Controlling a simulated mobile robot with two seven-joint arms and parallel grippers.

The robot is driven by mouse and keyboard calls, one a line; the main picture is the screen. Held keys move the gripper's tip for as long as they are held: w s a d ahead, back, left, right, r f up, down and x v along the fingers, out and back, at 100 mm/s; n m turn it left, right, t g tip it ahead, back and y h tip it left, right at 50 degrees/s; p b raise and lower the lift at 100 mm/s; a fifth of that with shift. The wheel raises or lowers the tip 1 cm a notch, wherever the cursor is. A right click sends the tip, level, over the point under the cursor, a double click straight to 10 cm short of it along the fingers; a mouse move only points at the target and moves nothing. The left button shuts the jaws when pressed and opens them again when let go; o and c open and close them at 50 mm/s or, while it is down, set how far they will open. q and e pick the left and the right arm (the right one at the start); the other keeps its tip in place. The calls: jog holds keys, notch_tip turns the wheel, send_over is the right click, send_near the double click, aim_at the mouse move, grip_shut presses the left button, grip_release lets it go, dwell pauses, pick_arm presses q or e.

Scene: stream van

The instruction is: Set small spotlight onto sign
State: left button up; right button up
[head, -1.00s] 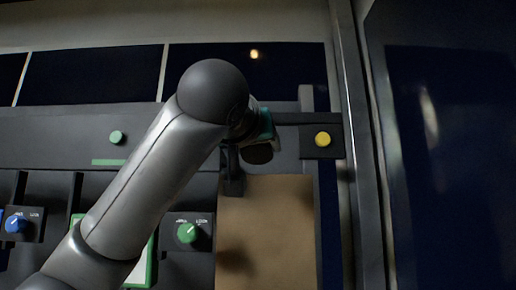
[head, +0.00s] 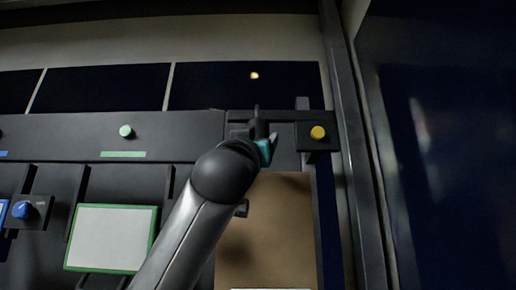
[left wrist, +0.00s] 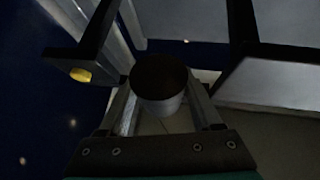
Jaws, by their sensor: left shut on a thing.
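My left gripper (head: 264,148) is at the dark panel's right part, mostly hidden by its own wrist; a teal part of it shows. In the left wrist view its two fingers (left wrist: 165,112) are closed on a small dark cylinder with a grey lower side, which I take as the small spotlight (left wrist: 160,82). In the head view a dark shape beside the gripper may be the spotlight, but I cannot tell. No sign is clearly identifiable; a brown board (head: 265,235) lies just below the gripper. My right gripper is not in view.
A yellow button (head: 318,132) sits on a dark block right of the gripper; it also shows in the left wrist view (left wrist: 80,74). A green button (head: 126,131), a green-framed white panel (head: 110,237) and a blue knob (head: 23,210) are left. A metal post (head: 356,170) stands right.

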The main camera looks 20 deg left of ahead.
pick_arm(q)
jog(key=shift+t, duration=0.4)
jog(key=o, duration=1.4)
jog(key=b+v, duration=0.7)
jog(key=v, duration=0.8)
jog(key=shift+a, duration=0.15)
